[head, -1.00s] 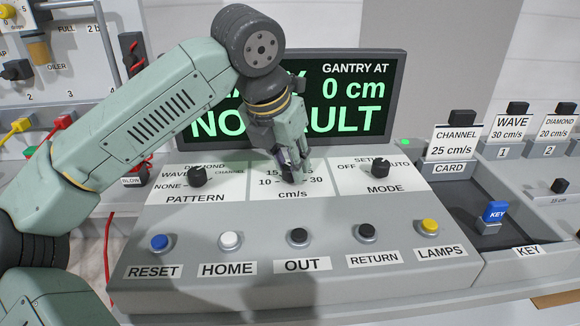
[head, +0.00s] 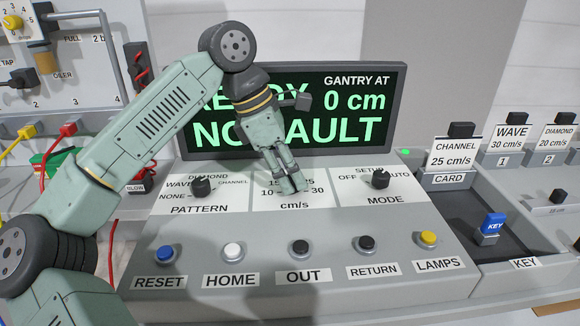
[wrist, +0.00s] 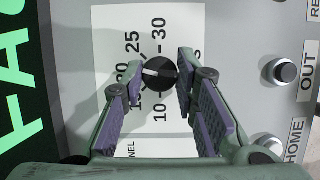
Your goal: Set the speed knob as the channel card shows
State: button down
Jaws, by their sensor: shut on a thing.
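The speed knob (wrist: 160,76) is a black round knob with a white pointer line, on the cm/s dial (wrist: 175,20). In the wrist view its pointer faces left, roughly toward the 20 label, which a finger partly covers; the 25 and 30 labels show clearly. My gripper (head: 291,185) is shut on the knob, one fingertip on each side of it. In the head view the fingers hide the knob and part of the dial's scale. The channel card (head: 454,153) stands upright at the right and reads CHANNEL 25 cm/s.
The pattern knob (head: 201,188) and mode knob (head: 379,178) flank the dial. A row of push buttons, with OUT (head: 299,247) in the middle, runs along the front. The screen (head: 335,130) behind shows NO FAULT and 0 cm, partly covered by my arm. A blue key (head: 493,223) is at the right.

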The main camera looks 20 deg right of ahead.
jog(key=m+g+p, duration=0.1)
jog(key=m, duration=0.1)
jog(key=m+y, duration=0.1)
jog(key=m, duration=0.2)
jog(key=shift+w+d+m+g+p, duration=0.1)
jog(key=shift+m+g+p, duration=0.2)
jog(key=shift+g+p, duration=0.1)
dwell(0.3)
jog(key=c, duration=1.3)
grip_release()
jog(key=v, duration=1.2)
jog(key=shift+d, duration=0.15)
